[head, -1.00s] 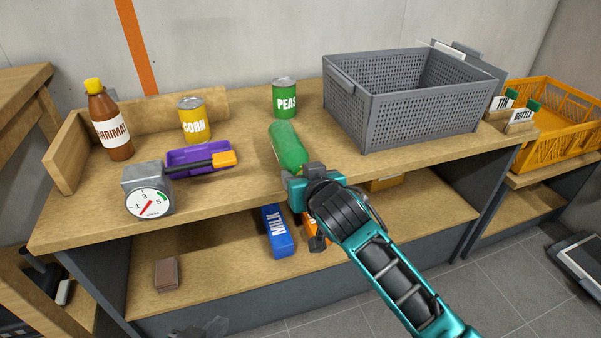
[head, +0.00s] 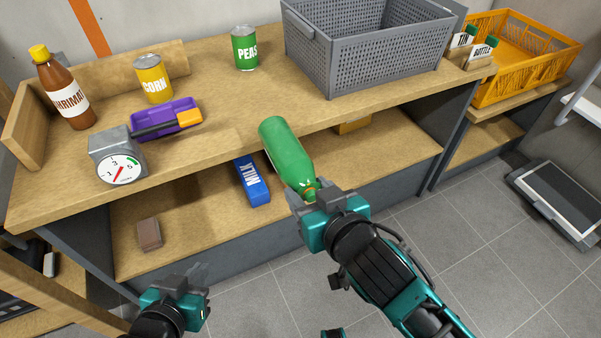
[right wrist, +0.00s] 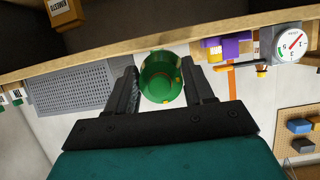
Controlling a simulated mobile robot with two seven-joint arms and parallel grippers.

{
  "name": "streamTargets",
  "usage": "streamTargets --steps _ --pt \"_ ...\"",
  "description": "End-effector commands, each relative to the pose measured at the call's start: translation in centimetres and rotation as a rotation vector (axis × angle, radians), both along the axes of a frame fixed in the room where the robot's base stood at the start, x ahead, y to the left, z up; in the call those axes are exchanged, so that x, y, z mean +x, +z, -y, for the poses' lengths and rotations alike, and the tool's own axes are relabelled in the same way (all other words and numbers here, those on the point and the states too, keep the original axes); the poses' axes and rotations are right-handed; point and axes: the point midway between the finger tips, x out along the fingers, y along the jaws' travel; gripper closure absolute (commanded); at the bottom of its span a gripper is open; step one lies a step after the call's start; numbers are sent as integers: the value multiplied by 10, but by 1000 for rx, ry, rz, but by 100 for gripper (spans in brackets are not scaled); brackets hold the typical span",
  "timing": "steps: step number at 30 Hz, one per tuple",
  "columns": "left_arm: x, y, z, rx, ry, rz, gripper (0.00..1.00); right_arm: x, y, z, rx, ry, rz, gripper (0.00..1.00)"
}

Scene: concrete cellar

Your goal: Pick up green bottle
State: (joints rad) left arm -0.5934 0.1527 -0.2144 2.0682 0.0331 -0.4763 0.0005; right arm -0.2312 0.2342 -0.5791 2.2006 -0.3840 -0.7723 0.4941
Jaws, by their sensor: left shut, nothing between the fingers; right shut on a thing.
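The green bottle (head: 286,152) is in my right gripper (head: 309,199), held at its lower end in the head view. The bottle is tilted, its other end pointing up and left toward the shelf, and it appears clear of the top board, in front of its front edge. In the right wrist view the bottle (right wrist: 161,78) sits between the two dark fingers, seen end-on. My right gripper is shut on it. My left gripper (head: 190,279) is low at the front left, shut and empty, apart from the shelf.
On the top board (head: 225,105) stand a brown sauce bottle (head: 62,92), a corn can (head: 153,79), a peas can (head: 245,48), a purple tray (head: 160,117), a gauge (head: 118,159) and a grey crate (head: 365,45). An orange crate (head: 520,58) is at right.

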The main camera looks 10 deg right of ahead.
Motion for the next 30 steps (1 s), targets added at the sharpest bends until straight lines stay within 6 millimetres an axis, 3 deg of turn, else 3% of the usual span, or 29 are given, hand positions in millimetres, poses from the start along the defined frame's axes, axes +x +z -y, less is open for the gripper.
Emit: streamTargets --steps 16,30 --pt "-1 5 0 2 -1 -3 100 -6 4 2 -1 0 -4 100" --pt "1 79 -5 8 10 22 100 -6 11 2 -61 0 -183 100"
